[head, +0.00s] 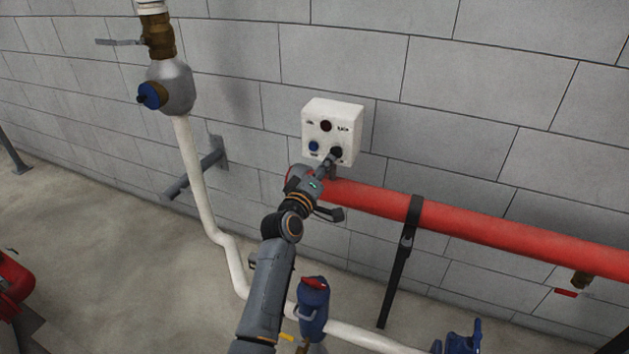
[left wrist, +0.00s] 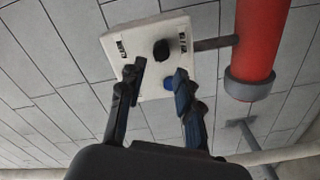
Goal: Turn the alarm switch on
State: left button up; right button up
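A white alarm box (head: 318,112) is fixed on the block wall. The black knob (left wrist: 161,49) lies just beyond and between the tips; contact cannot be told. My right gripper is not in view.
A thick red pipe (head: 480,228) runs along the wall just below the box, on a black bracket (head: 402,255). A white pipe (head: 196,180) with a valve stands to the left. A blue valve (head: 313,308) stands below my left arm.

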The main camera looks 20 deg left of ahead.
pick_arm(q)
jog(key=s, duration=0.6)
jog(key=shift+s, duration=0.2)
jog(key=shift+a, duration=0.1)
jog(key=s+d+f+m+g, duration=0.2)
jog(key=s+f, duration=0.1)
jog(key=f, duration=0.7)
jog(key=s+d+f+m+g, duration=0.1)
jog(key=s+f+g, duration=0.1)
jog(key=f, duration=0.9)
jog(key=s+d+f+m+g, duration=0.2)
jog(key=s+f, duration=0.1)
jog(key=f, duration=0.7)
jog(key=s+f+m+g, duration=0.4)
jog(key=s+f+g, duration=0.1)
jog(key=s+f, duration=1.35)
jog(key=s+a+f+m+g, duration=0.1)
jog(key=s+f, duration=0.3)
jog(key=s, duration=0.6)
jog(key=s+a+f+m+g, duration=0.2)
jog(key=s+f+g, duration=0.1)
jog(key=s, duration=0.7)
jog(key=s+a+f+m+g, duration=0.2)
jog(key=s+f, duration=0.3)
jog(key=s, duration=0.5)
jog(key=shift+s+f+y, duration=0.15)
jog(key=shift+y, duration=0.15)
